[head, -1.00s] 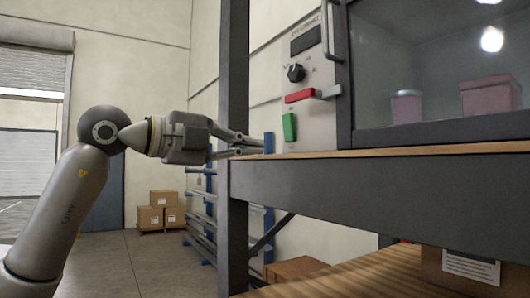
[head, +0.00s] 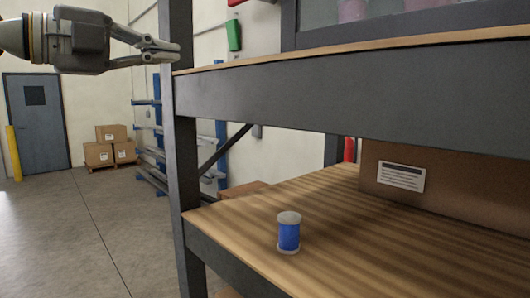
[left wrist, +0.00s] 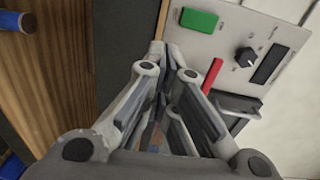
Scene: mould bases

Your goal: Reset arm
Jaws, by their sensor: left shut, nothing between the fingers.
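My left gripper (head: 174,52) comes in from the upper left in the head view. Its fingers are together and empty, in front of the dark shelf post (head: 183,130). In the left wrist view the closed fingertips (left wrist: 167,52) point toward the edge of a pale control panel (left wrist: 225,40). The panel carries a green switch (left wrist: 199,20), a red bar (left wrist: 212,76) and a black knob (left wrist: 244,57). My right gripper is not in view.
A blue can with pale ends (head: 289,233) stands on the lower wooden shelf (head: 350,240). A labelled cardboard box (head: 460,195) is behind it. The upper shelf edge (head: 350,90) lies right of the gripper. Open floor (head: 70,230) extends left.

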